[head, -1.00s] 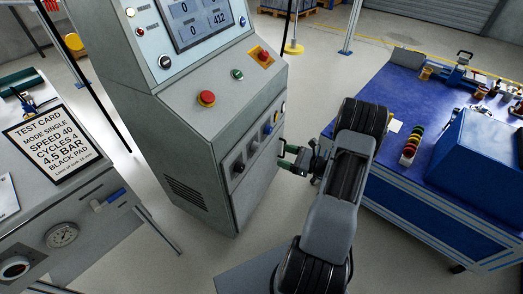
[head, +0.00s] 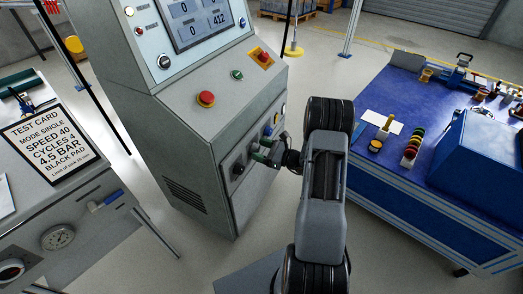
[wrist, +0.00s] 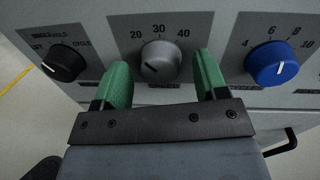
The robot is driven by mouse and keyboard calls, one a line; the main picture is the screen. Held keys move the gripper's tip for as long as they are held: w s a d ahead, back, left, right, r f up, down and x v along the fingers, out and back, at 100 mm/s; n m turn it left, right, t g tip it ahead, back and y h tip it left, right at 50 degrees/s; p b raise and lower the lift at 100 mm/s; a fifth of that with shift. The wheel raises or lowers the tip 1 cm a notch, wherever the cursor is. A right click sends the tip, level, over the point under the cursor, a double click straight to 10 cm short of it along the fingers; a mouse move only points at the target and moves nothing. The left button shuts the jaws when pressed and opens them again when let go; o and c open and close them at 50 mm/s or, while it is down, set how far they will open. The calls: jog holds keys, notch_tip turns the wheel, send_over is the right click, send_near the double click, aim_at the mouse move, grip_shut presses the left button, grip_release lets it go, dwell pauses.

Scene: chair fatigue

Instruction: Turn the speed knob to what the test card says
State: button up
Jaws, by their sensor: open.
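The speed knob (wrist: 160,60) is a grey dial on the console front, under the marks 20, 30 and 40. My gripper (wrist: 163,68) is open, with one green fingertip to each side of this knob and gaps between. Whether the tips reach past the knob's face I cannot tell. In the head view my gripper (head: 262,153) is at the console's front panel and hides part of the knob row. The test card (head: 48,143) at the left reads mode single, speed 40, cycles 4, 4.5 bar, black pad.
A black knob (wrist: 63,63) is left of the speed knob and a blue knob (wrist: 272,64), marked 4 to 10, is right. A red button (head: 206,98) is on the console's sloped top. A blue workbench (head: 388,95) stands at the right.

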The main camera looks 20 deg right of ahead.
jog(key=shift+c, duration=0.2)
jog(key=c, duration=0.9)
jog(key=m+p, duration=0.2)
jog(key=m, duration=0.1)
jog(key=shift+r, duration=0.1)
jog(key=m+p, duration=0.2)
jog(key=m, duration=0.2)
jog(key=shift+m+t+p, duration=0.4)
jog(key=m+p, duration=0.2)
jog(key=m, duration=0.2)
jog(key=shift+m, duration=0.4)
jog(key=shift+f+m+t+h+p, duration=0.15)
jog(key=shift+m+t+p, duration=0.15)
jog(key=shift+m, duration=0.7)
jog(key=shift+f+m+t+h+p, duration=0.1)
jog(key=shift+m+t+h+p, duration=0.15)
jog(key=shift+m, duration=0.75)
